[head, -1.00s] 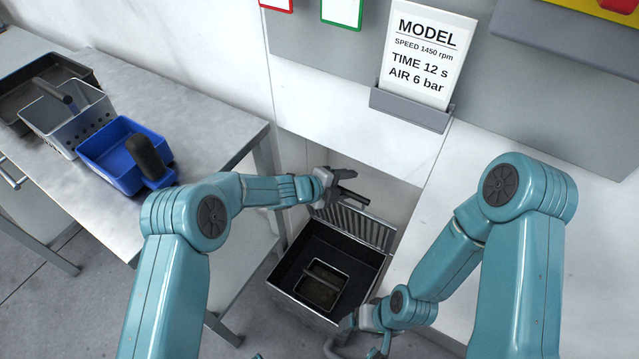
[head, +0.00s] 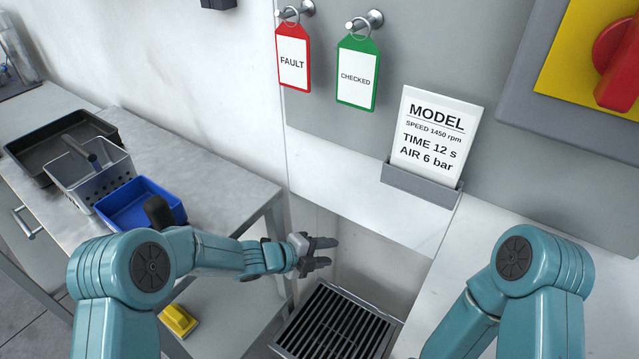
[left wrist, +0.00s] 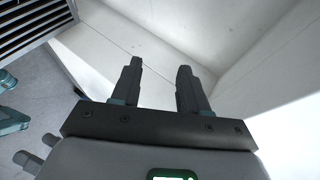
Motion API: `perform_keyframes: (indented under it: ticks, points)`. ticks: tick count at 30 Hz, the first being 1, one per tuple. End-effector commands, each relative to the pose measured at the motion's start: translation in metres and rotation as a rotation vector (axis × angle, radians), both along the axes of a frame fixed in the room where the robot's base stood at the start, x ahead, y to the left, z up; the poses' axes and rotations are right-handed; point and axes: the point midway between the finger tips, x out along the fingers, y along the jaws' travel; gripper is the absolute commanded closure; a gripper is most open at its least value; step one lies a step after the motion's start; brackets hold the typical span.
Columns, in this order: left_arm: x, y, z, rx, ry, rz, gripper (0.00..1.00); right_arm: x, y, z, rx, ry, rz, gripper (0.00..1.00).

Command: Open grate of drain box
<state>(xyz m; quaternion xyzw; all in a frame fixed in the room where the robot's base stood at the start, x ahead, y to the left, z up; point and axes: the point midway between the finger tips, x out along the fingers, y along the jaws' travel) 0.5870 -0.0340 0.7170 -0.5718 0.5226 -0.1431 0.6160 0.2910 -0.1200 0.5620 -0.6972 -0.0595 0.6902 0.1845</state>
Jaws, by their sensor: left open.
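The drain box's grate (head: 335,322) is a dark slatted panel in a metal frame, lying flat over the box at the bottom of the head view. Its slats also show at the top left of the left wrist view (left wrist: 38,22). The box below is mostly hidden by the grate and the frame edge. My left gripper (head: 334,252) is open and empty, above and behind the grate, near the white recess wall. Its two fingers stand apart in the left wrist view (left wrist: 159,67). My right gripper is out of view; only its upper arm shows.
A metal table at left holds a blue bin (head: 140,205), a grey perforated basket (head: 90,180) and a dark tray (head: 50,150). A yellow object (head: 178,320) sits below the table.

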Motion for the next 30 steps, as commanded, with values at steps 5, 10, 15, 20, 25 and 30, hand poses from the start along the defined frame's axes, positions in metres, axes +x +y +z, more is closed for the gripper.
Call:
perform_keyframes:
  ticks: [5, 10, 15, 20, 25, 30]
  points:
    - [-0.008, 0.003, -0.006, 0.047, -0.022, -0.041, 0.56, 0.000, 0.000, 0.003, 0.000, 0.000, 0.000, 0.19]
    - [-0.069, 0.034, -0.047, 0.376, -0.212, -0.404, 0.56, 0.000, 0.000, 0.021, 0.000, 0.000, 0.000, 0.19]
    - [-0.153, 0.089, -0.085, 0.713, -0.571, -1.068, 0.56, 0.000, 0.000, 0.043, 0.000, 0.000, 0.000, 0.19]
    - [-0.217, 0.134, -0.093, 0.827, -1.014, -1.727, 0.56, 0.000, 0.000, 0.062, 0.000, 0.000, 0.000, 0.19]
    - [-0.263, 0.157, -0.083, 0.764, -1.598, -2.307, 0.56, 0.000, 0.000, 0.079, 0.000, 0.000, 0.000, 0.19]
    - [-0.288, 0.157, -0.069, -0.557, 1.777, 2.206, 0.56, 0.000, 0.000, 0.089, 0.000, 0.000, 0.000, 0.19]
